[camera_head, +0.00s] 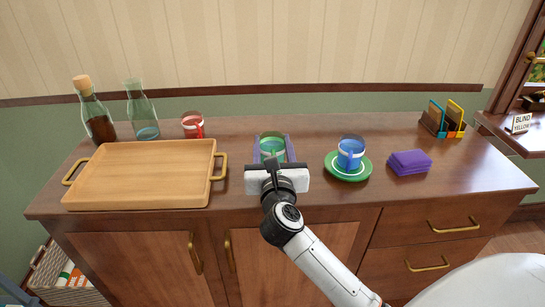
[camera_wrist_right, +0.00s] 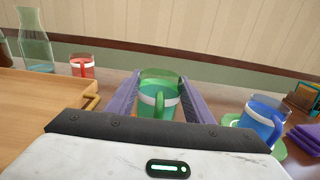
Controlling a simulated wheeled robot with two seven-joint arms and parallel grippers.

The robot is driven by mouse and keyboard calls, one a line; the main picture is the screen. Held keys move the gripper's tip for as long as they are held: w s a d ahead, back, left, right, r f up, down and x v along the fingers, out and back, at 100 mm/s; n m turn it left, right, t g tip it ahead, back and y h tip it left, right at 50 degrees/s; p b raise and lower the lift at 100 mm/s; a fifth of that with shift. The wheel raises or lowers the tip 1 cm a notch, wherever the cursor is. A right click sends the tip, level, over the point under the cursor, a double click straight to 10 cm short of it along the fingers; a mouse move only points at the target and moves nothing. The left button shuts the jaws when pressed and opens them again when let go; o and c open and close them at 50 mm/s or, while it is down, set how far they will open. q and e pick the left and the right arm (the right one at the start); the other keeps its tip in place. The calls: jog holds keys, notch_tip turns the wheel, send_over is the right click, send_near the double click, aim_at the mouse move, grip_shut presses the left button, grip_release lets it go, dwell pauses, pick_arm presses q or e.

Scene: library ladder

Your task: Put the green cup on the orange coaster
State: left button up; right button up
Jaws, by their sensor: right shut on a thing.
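The green cup (camera_head: 272,147) with a white band stands upright at the middle of the sideboard; it also shows in the right wrist view (camera_wrist_right: 158,97), its handle toward me. My right gripper (camera_head: 273,150) has its two purple fingers on either side of the cup and is shut on it. Whether the cup's base touches the wood is hidden by the gripper. A green coaster (camera_head: 348,175) lies to the right, under a blue cup (camera_head: 351,152). My left gripper is not in view.
A wooden tray (camera_head: 145,172) with brass handles fills the left side. Behind it stand a corked bottle (camera_head: 97,120), a glass carafe (camera_head: 142,113) and a red cup (camera_head: 193,126). Purple napkins (camera_head: 409,162) and a card holder (camera_head: 443,121) are at the right.

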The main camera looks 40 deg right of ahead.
jog(key=shift+f, duration=1.25)
jog(key=shift+f, duration=0.1)
jog(key=o, duration=0.7)
jog(key=shift+f+b, duration=0.15)
jog(key=shift+b, duration=0.2)
jog(key=o, duration=0.4)
jog(key=shift+o, duration=0.2)
jog(key=shift+r, duration=0.2)
